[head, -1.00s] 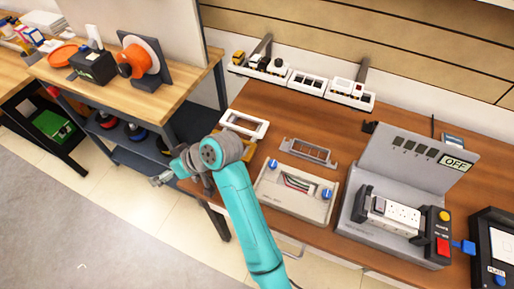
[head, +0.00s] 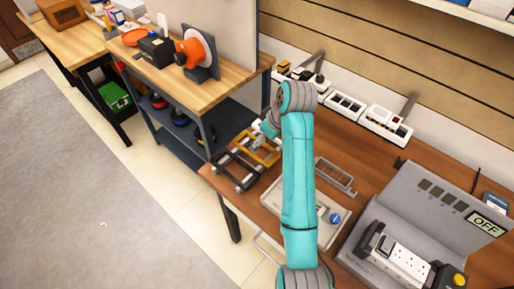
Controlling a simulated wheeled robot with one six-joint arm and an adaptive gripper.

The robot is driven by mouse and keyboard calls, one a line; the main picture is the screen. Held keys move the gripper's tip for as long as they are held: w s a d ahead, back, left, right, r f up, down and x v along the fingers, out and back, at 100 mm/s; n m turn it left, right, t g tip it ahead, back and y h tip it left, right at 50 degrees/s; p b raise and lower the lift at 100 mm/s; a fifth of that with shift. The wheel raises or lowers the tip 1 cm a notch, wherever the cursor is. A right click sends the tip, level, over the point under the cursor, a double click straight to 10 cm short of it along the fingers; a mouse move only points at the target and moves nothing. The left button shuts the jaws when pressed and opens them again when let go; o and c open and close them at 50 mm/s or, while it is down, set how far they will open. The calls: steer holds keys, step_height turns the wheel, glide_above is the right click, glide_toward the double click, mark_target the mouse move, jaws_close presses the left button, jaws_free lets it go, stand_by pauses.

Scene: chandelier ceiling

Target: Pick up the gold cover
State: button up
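The gold cover (head: 267,154), a flat rectangular frame, lies near the left end of the brown workbench. My arm and gripper hide part of it. My gripper (head: 231,172) is at the bench's left end, just left of and in front of the gold cover in the picture. Its dark fingers look spread apart, with grey tips and nothing seen between them. I cannot tell whether it touches the cover.
A grey panel box (head: 335,222) with a blue knob is partly behind my arm. A metal frame (head: 335,176) lies behind it. A grey case with an OFF display (head: 486,226) and white sockets (head: 399,258) stands right. A wooden table (head: 238,72) with an orange spool is at the left.

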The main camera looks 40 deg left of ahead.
steer(key=shift+x, duration=2.75)
steer(key=shift+s, duration=0.15)
steer(key=shift+c, duration=0.3)
steer(key=c, duration=1.1)
